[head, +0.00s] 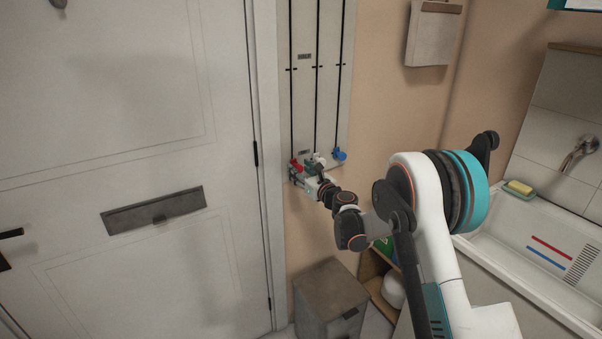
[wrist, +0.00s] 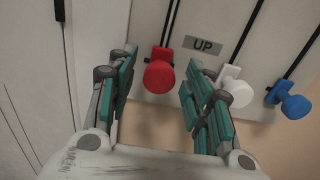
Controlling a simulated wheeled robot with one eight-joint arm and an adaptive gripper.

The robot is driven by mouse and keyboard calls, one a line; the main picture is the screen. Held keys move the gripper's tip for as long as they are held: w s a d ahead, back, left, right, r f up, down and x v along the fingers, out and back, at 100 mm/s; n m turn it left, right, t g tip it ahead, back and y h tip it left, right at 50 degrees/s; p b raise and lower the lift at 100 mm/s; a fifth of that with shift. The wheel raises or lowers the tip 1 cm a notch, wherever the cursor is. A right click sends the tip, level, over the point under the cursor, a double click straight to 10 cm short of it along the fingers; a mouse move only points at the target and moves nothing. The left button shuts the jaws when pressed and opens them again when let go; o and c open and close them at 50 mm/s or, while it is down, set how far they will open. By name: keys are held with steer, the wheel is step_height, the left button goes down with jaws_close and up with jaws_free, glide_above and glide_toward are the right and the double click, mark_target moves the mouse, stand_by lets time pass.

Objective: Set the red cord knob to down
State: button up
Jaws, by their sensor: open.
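The red cord knob (head: 295,165) hangs at the low end of the left cord on a pale wall panel (head: 328,88). In the wrist view the red knob (wrist: 159,77) shows between the two spread fingers of my gripper (wrist: 162,65). My gripper is open, with gaps visible on both sides of the knob. A grey label (wrist: 205,46) reading UP is just right of the red cord. In the head view my gripper (head: 305,178) is at the panel's lower end and partly covers the area around the knobs.
A white knob (wrist: 236,90) and a blue knob (wrist: 292,104) hang to the right of the red one, the white near my right finger. A white door (head: 130,110) stands left. A small grey cabinet (head: 330,297) is below, and a sink (head: 520,235) is right.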

jaws_close()
steer(key=r+p, duration=0.8)
steer(key=r, duration=0.9)
steer(key=r+p, duration=0.8)
steer(key=r, duration=0.9)
steer(key=r+p, duration=0.8)
steer(key=r, duration=1)
steer(key=shift+w+d, duration=0.15)
steer(key=shift+w, duration=0.2)
steer(key=c, duration=1)
jaws_free()
steer(key=shift+f+b, duration=0.45)
steer(key=shift+f, duration=0.2)
steer(key=o, duration=0.4)
steer(key=shift+s+d, duration=0.1)
steer(key=shift+s, duration=0.05)
steer(key=o, duration=0.6)
steer(key=shift+s, duration=0.1)
steer(key=f+b, duration=0.4)
steer(key=f, duration=0.6)
steer(key=f+b, duration=0.5)
steer(key=f, duration=0.5)
steer(key=f+b, duration=0.5)
steer(key=f, duration=0.6)
steer(key=shift+s+a, duration=0.1)
steer(key=shift+a, duration=0.15)
steer(key=shift+o, duration=0.2)
